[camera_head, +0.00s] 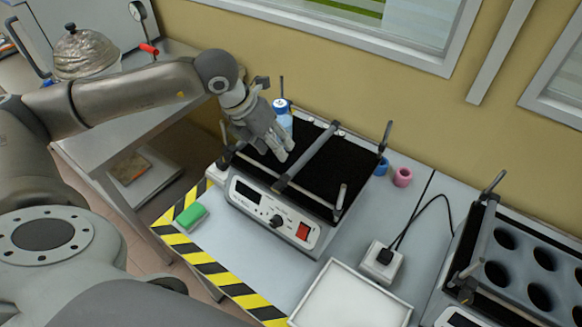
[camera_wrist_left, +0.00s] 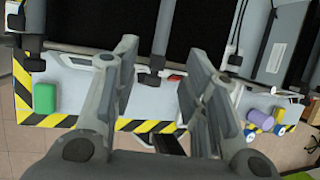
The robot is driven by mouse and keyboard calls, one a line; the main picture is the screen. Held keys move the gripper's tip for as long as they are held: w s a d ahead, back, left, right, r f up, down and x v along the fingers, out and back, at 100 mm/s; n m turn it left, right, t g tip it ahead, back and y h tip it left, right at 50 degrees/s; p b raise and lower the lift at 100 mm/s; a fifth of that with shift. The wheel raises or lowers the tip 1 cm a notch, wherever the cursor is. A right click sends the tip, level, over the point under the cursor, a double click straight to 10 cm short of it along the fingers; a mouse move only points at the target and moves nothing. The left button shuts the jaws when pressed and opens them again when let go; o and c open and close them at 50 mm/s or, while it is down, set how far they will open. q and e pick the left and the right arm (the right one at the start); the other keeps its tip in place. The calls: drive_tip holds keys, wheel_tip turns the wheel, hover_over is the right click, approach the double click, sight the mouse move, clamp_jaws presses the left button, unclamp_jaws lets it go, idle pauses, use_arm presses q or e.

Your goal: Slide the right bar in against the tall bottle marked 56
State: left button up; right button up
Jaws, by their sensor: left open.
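The bottle (camera_head: 285,121) has a blue cap and pale blue body and stands toward the back left of the shaker; my left gripper partly hides it, and no number is legible. The right bar (camera_head: 308,156) crosses the shaker's black platform (camera_head: 335,163) from front to back, with open platform between it and the bottle. My left gripper (camera_head: 285,155) is open and empty above the platform, left of the bar. In the left wrist view the bar (camera_wrist_left: 163,40) appears between the open fingertips (camera_wrist_left: 159,48), with no clear contact. My right gripper is out of view.
The shaker's front panel (camera_head: 270,215) has a red switch. A green block (camera_head: 190,216) lies at front left by striped tape. Blue and pink rings (camera_head: 402,177) lie right of the shaker. A white tray (camera_head: 350,300), a power socket (camera_head: 381,262) and a holed rack (camera_head: 515,265) stand further right.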

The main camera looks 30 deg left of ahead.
sight(293, 168)
use_arm(q)
drive_tip(key=p+x, duration=0.2)
drive_tip(key=x, duration=0.8)
drive_tip(key=shift+w+d+f+p, duration=0.1)
drive_tip(key=shift+d+f+p, duration=0.1)
drive_tip(key=shift+f+p, duration=0.2)
drive_tip(key=shift+c, duration=0.3)
